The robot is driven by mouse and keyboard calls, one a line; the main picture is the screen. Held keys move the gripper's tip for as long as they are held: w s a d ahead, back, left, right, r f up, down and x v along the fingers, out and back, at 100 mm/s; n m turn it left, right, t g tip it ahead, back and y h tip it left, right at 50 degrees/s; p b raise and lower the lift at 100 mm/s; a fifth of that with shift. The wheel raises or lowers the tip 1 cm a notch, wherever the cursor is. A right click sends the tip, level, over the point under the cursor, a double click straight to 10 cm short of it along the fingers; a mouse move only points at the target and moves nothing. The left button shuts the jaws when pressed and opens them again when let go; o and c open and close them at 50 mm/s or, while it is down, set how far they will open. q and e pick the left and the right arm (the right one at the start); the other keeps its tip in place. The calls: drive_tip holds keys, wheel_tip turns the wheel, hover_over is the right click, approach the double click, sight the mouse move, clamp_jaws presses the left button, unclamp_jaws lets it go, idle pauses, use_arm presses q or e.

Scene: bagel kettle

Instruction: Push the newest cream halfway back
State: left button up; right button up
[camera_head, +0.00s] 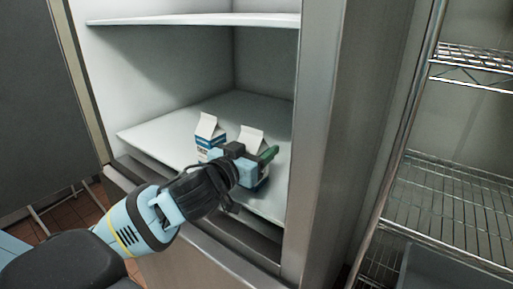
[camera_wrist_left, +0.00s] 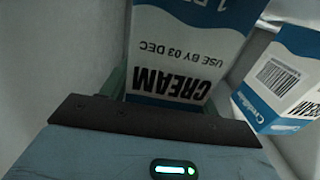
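Two white and blue cream cartons stand upright on the fridge shelf (camera_head: 165,135). The left carton (camera_head: 209,127) is apart from my left gripper and also shows in the left wrist view (camera_wrist_left: 283,80), with a barcode. The right carton (camera_head: 252,137) is partly hidden behind my left gripper (camera_head: 252,155). In the left wrist view this carton (camera_wrist_left: 185,50) reads CREAM, USE BY 03 DEC, upside down. The gripper's fingers are apart, one on each side of this carton; whether they press on it I cannot tell. The left carton's date is not readable. My right gripper is not in view.
An upper shelf (camera_head: 195,19) spans the fridge above the cartons. A steel door post (camera_head: 335,140) stands right of the opening, with wire racks (camera_head: 455,195) beyond it. The shelf behind and left of the cartons looks clear.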

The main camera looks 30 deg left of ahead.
use_arm(q)
drive_tip(key=shift+w, duration=0.1)
drive_tip(key=c, duration=1)
drive_tip(key=o, duration=1.5)
drive_tip(key=shift+c, duration=0.2)
drive_tip(key=shift+f, duration=0.1)
